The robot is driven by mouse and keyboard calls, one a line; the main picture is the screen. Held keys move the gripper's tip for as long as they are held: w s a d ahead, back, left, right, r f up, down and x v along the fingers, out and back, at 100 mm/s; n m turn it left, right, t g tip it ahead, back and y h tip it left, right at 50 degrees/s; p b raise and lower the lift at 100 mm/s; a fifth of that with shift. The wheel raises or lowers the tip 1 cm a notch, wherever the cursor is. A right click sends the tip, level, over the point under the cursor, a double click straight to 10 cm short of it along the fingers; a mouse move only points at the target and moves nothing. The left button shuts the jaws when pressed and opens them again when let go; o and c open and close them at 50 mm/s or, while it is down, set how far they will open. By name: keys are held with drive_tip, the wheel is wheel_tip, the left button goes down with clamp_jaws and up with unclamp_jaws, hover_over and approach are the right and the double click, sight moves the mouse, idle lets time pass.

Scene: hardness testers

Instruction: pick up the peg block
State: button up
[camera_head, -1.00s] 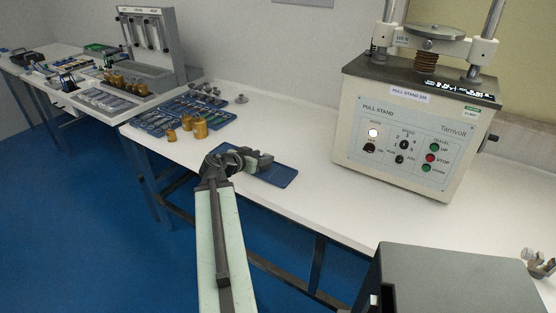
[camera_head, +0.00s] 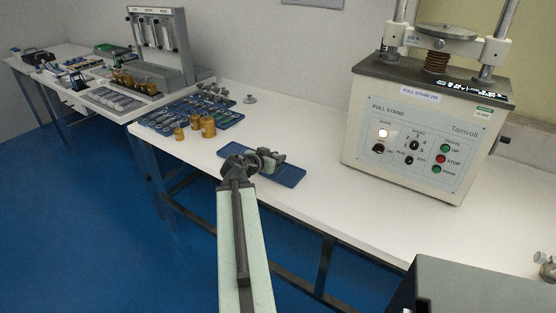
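My gripper (camera_head: 268,158) is at the end of my pale green arm, over or in front of a blue tray (camera_head: 291,178) on the white bench. It is small, dark and grey-green, and seen from behind, so the fingers cannot be told apart. I cannot tell whether it is open or shut, or whether part of the grey-green shape is a held thing. No peg block can be made out with certainty. It may be hidden by my wrist, or be too small to tell among the parts on the bench.
Several brass cylinders (camera_head: 208,127) stand left of my gripper, beside a blue tray of small parts (camera_head: 229,121). A large pull stand (camera_head: 415,139) stands at the right. A grey tester (camera_head: 164,47) stands at the back left. Bare bench (camera_head: 325,150) lies between tray and pull stand.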

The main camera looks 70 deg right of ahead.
drive_tip(key=shift+d, duration=0.1)
clamp_jaws()
drive_tip(key=shift+s, duration=0.1)
wheel_tip(320, 180, up, 10)
drive_tip(key=p, duration=1)
drive_tip(key=shift+r, duration=0.2)
